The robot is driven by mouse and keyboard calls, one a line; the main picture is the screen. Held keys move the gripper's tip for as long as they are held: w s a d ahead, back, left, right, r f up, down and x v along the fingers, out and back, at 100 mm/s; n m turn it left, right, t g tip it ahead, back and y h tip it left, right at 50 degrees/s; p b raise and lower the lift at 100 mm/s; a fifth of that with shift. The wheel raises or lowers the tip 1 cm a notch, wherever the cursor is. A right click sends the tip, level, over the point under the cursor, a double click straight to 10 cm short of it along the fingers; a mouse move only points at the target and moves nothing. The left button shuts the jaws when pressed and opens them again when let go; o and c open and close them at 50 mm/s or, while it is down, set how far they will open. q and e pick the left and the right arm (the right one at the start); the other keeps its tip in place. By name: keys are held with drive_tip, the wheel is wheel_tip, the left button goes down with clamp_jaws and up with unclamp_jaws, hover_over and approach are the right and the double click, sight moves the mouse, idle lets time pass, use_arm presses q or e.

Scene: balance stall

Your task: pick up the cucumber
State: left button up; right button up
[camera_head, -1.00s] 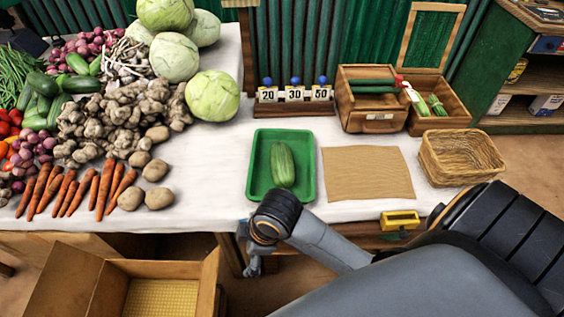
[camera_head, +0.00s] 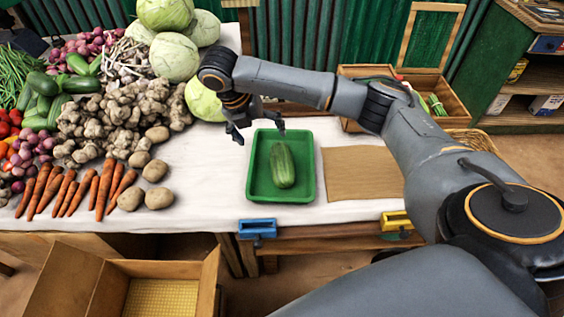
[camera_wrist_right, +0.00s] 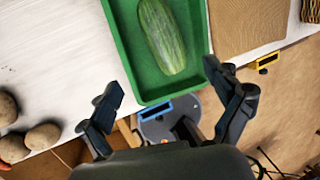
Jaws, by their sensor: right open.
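A green striped cucumber (camera_head: 282,165) lies in a green tray (camera_head: 252,180) on the white-covered table. My right gripper (camera_head: 258,136) is open and empty, above the far left part of the tray in the head view. In the right wrist view the cucumber (camera_wrist_right: 163,36) lies in the tray (camera_wrist_right: 127,45), ahead of the two spread fingers of my right gripper (camera_wrist_right: 180,105). The fingers do not touch the cucumber. My left gripper is not in view.
Potatoes (camera_head: 155,170), carrots (camera_head: 103,188) and cabbages (camera_head: 174,56) crowd the table's left side. A brown mat (camera_head: 360,178) lies right of the tray. A wooden box (camera_head: 437,95) and wicker basket (camera_head: 472,139) are partly behind my right arm. Blue (camera_head: 257,228) and yellow (camera_head: 397,221) pieces sit at the front edge.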

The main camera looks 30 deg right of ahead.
sight(279, 159)
drive_tip(key=x, duration=0.8)
drive_tip(key=shift+d+f, duration=0.1)
drive_tip(key=shift+d, duration=0.05)
drive_tip(key=x, duration=0.5)
drive_tip(key=shift+s+d, duration=0.15)
drive_tip(key=shift+d, duration=0.2)
drive_tip(key=c, duration=1.4)
drive_tip(key=shift+c, duration=0.8)
